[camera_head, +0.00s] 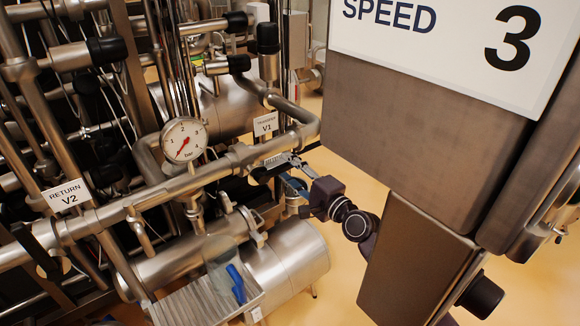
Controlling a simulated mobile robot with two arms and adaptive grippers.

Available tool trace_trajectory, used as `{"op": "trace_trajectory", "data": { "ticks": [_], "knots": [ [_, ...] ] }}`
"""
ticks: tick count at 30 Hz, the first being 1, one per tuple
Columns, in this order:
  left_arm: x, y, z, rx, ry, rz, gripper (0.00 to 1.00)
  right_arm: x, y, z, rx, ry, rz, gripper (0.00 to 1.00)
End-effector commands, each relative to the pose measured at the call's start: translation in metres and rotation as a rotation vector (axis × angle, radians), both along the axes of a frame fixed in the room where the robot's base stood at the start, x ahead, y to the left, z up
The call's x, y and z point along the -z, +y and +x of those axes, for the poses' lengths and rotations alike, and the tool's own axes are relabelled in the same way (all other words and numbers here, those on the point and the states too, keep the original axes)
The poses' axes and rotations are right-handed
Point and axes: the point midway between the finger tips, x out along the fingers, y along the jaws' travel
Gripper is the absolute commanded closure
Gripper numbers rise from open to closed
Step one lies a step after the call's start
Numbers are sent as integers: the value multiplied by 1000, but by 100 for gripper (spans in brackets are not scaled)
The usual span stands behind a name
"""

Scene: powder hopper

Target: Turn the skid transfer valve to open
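The transfer valve sits on the steel pipe under a white tag reading TRANSFER V1 (265,124). A dark handle end (261,175) shows just below the pipe there. My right gripper (282,163) comes in from the right, at the valve and close to the handle. Its fingers overlap the valve parts, so I cannot tell whether they are shut on the handle or only beside it. The handle's full direction is partly hidden by the gripper. My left gripper is not in view.
A tag RETURN V2 (67,195) marks another valve on the left. A pressure gauge (184,140) stands above the pipe. A metal tray (190,304) with a blue item (236,283) is below. A large grey box with a SPEED 3 sign (440,42) blocks the right side.

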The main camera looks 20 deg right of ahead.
Motion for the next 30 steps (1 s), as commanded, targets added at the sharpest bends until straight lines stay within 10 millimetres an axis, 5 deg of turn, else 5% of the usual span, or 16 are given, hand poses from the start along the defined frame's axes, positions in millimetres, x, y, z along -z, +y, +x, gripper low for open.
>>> {"op": "trace_trajectory", "data": {
  "ticks": [14,30],
  "knots": [
    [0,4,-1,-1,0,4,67,2,-5,-7,4,3,-3,67],
    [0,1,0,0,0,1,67,0,-34,-92,2,2,-5,67]
  ]
}}
